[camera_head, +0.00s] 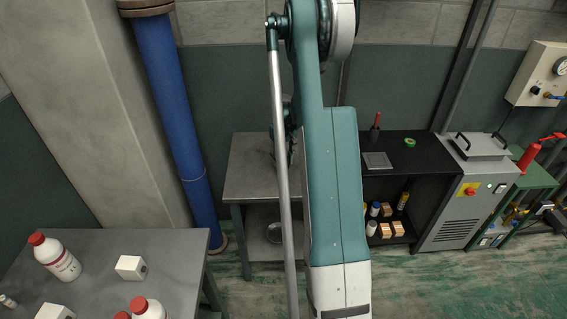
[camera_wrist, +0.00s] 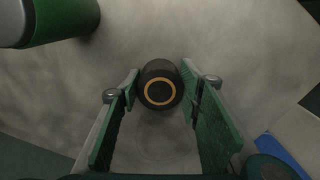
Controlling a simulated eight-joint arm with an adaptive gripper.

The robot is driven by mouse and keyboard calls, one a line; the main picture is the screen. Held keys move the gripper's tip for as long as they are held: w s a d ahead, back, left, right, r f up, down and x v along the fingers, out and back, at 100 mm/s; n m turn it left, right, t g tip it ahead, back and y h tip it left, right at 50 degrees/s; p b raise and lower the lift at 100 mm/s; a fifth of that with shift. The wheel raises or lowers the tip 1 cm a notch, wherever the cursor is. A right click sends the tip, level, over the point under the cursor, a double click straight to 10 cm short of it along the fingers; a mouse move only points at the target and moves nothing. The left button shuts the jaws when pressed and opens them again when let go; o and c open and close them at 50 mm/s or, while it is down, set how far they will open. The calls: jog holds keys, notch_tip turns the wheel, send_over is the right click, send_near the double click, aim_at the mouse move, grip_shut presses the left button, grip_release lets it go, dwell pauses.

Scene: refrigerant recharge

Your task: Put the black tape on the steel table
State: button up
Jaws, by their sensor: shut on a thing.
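The black tape (camera_wrist: 160,72) is a dark roll with a tan ring around its core, in the middle of the wrist view. My gripper (camera_wrist: 162,88) is shut on it, with a green-padded finger on each side. A mottled grey surface (camera_wrist: 235,60) lies behind the roll; I cannot tell whether the roll touches it. In the head view a grey metal-topped table (camera_head: 251,180) stands at the back, partly hidden by my arm. Another grey table (camera_head: 175,258) is at the front left. My arm hides the gripper and the tape in the head view.
A green cylinder (camera_wrist: 62,18) is close at the upper left of the wrist view, with a blue object (camera_wrist: 283,155) at lower right. The front-left table holds red-capped bottles (camera_head: 55,258) and white boxes (camera_head: 131,268). A black bench (camera_head: 432,160) stands right of my arm.

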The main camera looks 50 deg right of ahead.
aim_at(283, 160)
jog(key=shift+f, duration=0.2)
jog(key=o, duration=0.9)
jog(key=shift+r, duration=0.1)
notch_tip(283, 160, up, 12)
jog(key=shift+p, duration=0.45)
dwell(0.8)
